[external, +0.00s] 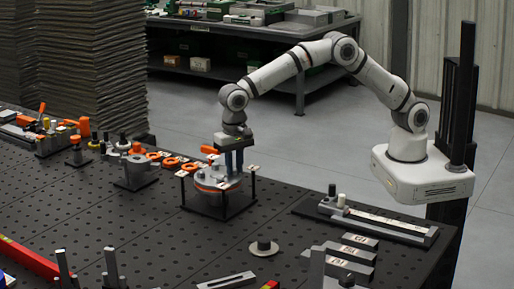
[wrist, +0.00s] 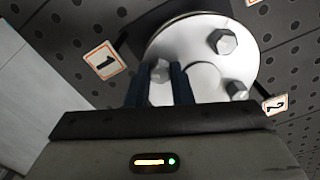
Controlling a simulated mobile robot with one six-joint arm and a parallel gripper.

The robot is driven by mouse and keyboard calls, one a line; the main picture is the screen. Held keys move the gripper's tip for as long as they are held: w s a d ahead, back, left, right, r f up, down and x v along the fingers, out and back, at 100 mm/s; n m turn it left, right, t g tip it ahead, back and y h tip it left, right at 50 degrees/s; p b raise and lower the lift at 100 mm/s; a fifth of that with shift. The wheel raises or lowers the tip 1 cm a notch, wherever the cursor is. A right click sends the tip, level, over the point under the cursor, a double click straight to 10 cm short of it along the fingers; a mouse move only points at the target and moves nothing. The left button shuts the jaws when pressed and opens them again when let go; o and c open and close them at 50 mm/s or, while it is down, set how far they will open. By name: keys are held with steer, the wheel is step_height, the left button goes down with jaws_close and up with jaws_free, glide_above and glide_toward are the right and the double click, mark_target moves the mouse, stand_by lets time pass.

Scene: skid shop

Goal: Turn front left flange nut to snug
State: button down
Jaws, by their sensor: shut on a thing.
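The round pale flange (external: 208,184) sits in a dark square stand with corner posts on the perforated table, with an orange-red band below its top. In the wrist view the flange (wrist: 205,28) shows hex nuts on its face. My gripper (wrist: 160,82) points down at the flange, its two blue-grey fingers shut on one hex nut (wrist: 159,68) near tag 1. The fingers hide part of this nut. A second nut (wrist: 222,41) and a third nut (wrist: 237,90) stand clear of the fingers. In the external view my gripper (external: 234,166) is over the flange's right side.
Number tag 1 (wrist: 103,62) and number tag 2 (wrist: 275,104) stand beside the flange. An orange-handled clamp (external: 210,150) is close behind my gripper.

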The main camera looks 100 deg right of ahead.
steer(key=shift+w+r+m, duration=0.15)
steer(key=shift+r+m, duration=0.2)
steer(key=shift+m, duration=0.15)
steer(key=c, duration=1.6)
jaws_free()
steer(key=o, duration=0.3)
steer(key=shift+f, duration=0.2)
